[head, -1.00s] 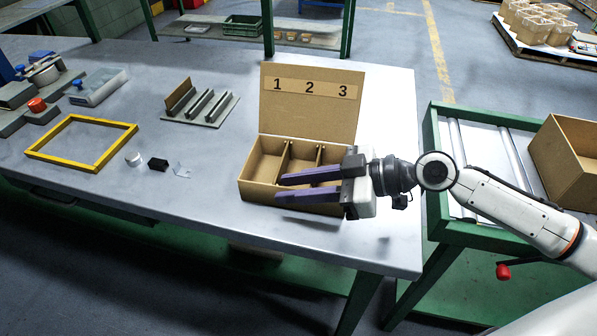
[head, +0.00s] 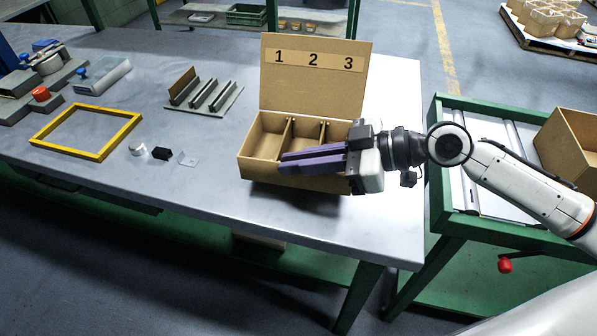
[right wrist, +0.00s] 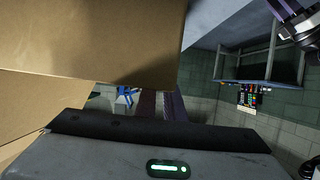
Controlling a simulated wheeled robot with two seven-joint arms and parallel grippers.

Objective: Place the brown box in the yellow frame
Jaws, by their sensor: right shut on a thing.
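The brown box (head: 262,174) is an open cardboard box with dividers and a raised back panel marked 1, 2, 3. It hangs a little above the right part of the table, roughly level, with a shadow below it. My right gripper (head: 281,163) has purple fingers and is shut on the box's front wall. In the right wrist view the box (right wrist: 100,50) fills the upper left, close to the fingers. The yellow frame (head: 118,144) lies flat and empty on the left part of the table. My left gripper is not in view.
On the table (head: 215,200), a white round piece (head: 138,148), a black block (head: 161,153) and a small clear piece (head: 187,159) lie between frame and box. A slotted grey rack (head: 205,97) stands behind them. A roller stand (head: 470,215) with another carton (head: 570,145) is at right.

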